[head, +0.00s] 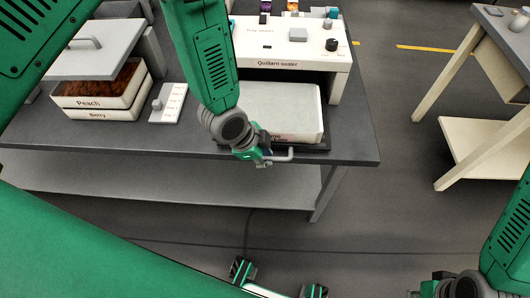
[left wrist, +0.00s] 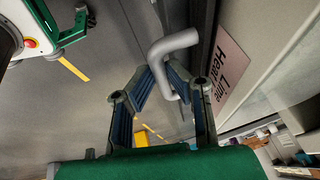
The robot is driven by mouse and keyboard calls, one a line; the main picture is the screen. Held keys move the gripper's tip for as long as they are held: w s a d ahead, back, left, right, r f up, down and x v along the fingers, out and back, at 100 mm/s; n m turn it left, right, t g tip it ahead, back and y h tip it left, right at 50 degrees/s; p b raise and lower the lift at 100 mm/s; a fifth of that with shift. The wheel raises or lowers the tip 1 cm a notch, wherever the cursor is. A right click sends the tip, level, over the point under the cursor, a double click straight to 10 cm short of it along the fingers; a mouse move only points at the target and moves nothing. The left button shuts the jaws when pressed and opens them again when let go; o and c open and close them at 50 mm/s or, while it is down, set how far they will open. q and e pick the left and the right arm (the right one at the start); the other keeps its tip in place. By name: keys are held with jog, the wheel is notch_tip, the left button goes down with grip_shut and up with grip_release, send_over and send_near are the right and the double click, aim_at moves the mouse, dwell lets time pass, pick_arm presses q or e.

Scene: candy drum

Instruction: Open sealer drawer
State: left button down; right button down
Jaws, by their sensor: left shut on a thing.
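The Quillarn sealer (head: 295,64) is a white machine at the back of the grey table. Below its front panel shows a pale tray (head: 283,107) on a dark drawer base (head: 318,147). I cannot tell how far out the drawer is. Its grey bent handle (head: 284,156) is at the front, by the table edge. My left gripper (head: 264,156) is at the handle; in the left wrist view its fingers (left wrist: 171,88) are closed about the handle bar (left wrist: 172,45). My right gripper (head: 458,288) is partly cut off at the lower right, its fingers unclear.
A wooden-legged table (head: 465,70) is at right. The floor (head: 385,180) between is clear.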

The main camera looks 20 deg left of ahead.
pick_arm(q)
jog(key=shift+w+d+r, duration=0.15)
jog(key=shift+w+d, duration=0.05)
jog(key=shift+d, duration=0.1)
jog(key=c, duration=1.6)
grip_release()
jog(key=shift+s+d, duration=0.1)
jog(key=shift+d, duration=0.05)
pick_arm(e)
jog(key=shift+s+d+f, duration=0.1)
jog(key=shift+d, duration=0.3)
pick_arm(q)
jog(key=v, duration=1.2)
jog(key=shift+d, duration=0.15)
pick_arm(e)
jog(key=shift+a, duration=0.15)
jog(key=shift+a, duration=0.1)
pick_arm(q)
jog(key=shift+s+a, duration=0.1)
jog(key=shift+a, duration=0.1)
